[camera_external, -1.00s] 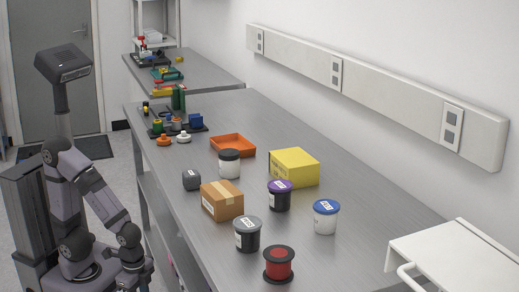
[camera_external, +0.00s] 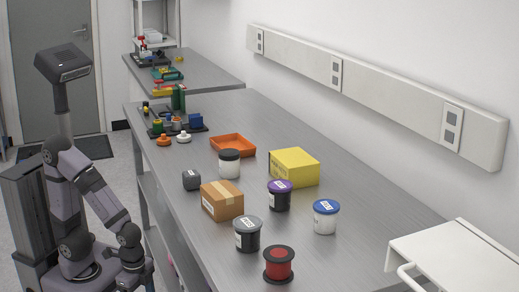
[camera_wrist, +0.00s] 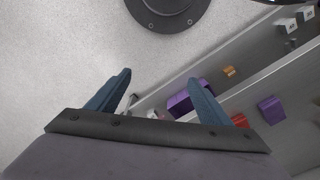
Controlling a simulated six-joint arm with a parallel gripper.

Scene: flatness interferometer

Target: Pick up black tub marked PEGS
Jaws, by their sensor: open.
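Two black tubs stand upright on the long grey bench: one with a grey lid (camera_external: 247,235) near the front, one with a purple lid (camera_external: 279,196) farther back. Both have pale labels too small to read, so I cannot tell which is marked PEGS. My gripper (camera_wrist: 160,76) is open and empty, its two blue fingers apart in the wrist view. In the external view my arm hangs low beside the bench's left edge, away from both tubs. Neither tub can be identified in the wrist view.
Around the tubs stand a cardboard box (camera_external: 222,201), yellow box (camera_external: 294,168), red spool (camera_external: 279,265), blue-lidded white tub (camera_external: 326,217), black-lidded tub (camera_external: 229,164), small dark block (camera_external: 191,180) and orange tray (camera_external: 233,146). The bench edge (camera_external: 178,218) lies between my arm and them.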

